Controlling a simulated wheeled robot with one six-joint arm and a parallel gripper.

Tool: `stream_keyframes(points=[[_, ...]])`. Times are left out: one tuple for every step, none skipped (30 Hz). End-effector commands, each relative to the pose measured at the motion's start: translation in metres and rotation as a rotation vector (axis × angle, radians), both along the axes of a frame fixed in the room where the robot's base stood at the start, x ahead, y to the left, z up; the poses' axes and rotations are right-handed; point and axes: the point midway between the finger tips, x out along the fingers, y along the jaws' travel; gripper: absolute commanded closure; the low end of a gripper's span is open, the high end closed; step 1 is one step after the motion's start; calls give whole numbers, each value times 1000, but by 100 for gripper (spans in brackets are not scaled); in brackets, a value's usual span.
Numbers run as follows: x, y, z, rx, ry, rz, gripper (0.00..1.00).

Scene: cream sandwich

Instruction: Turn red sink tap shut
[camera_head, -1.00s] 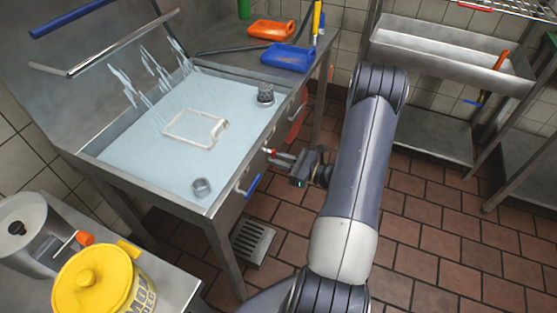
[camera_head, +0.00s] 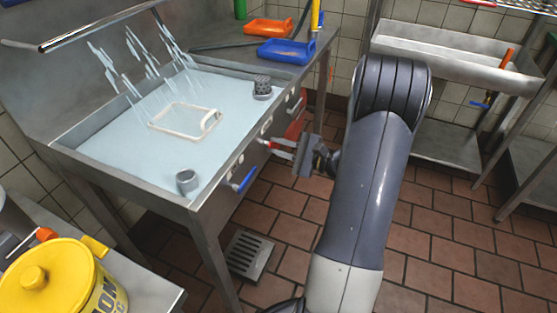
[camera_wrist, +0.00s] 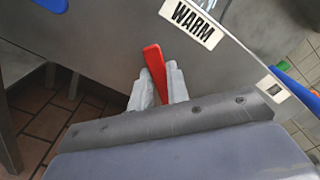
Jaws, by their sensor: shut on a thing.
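The red sink tap (camera_wrist: 156,72) is a red lever on the steel front panel of the sink, below a "WARM" label (camera_wrist: 192,22). In the head view its red part shows small at the panel (camera_head: 267,142). My gripper (camera_wrist: 157,88) has its two pale fingers on either side of the red lever, shut on it. In the head view my gripper (camera_head: 284,147) reaches the panel from the right; the contact is small there. The sink (camera_head: 130,140) is full of water, and streams (camera_head: 130,62) fall into it.
A blue tap lever (camera_head: 244,180) sits on the same panel, nearer the camera. A yellow pot (camera_head: 50,280) stands on a counter at the lower left. Orange (camera_head: 268,26) and blue trays (camera_head: 286,50) lie behind the sink. The tiled floor at right is clear around my arm.

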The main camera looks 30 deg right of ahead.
Motion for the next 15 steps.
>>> stream_keyframes(points=[[0, -1, -6, -38, -31, 1, 100], [1, -1, -6, -61, -48, 1, 100], [1, -1, -5, -91, -72, 1, 100], [1, -2, -5, -114, -89, 0, 100], [1, -2, -4, -136, -106, 0, 100], [2, -2, -3, -166, -130, 0, 100], [2, -2, -3, -188, -146, 0, 100], [2, -3, -2, -211, -165, 0, 100], [2, -3, -2, -239, -186, 0, 100], [2, -3, -1, -261, -204, 0, 100], [2, -3, 0, -282, -220, 0, 100], [3, -3, 1, -310, -242, 0, 100], [3, -4, 2, -330, -257, 0, 100], [3, -4, 2, -348, -271, 0, 100], [3, -4, 3, -374, -291, 0, 100]])
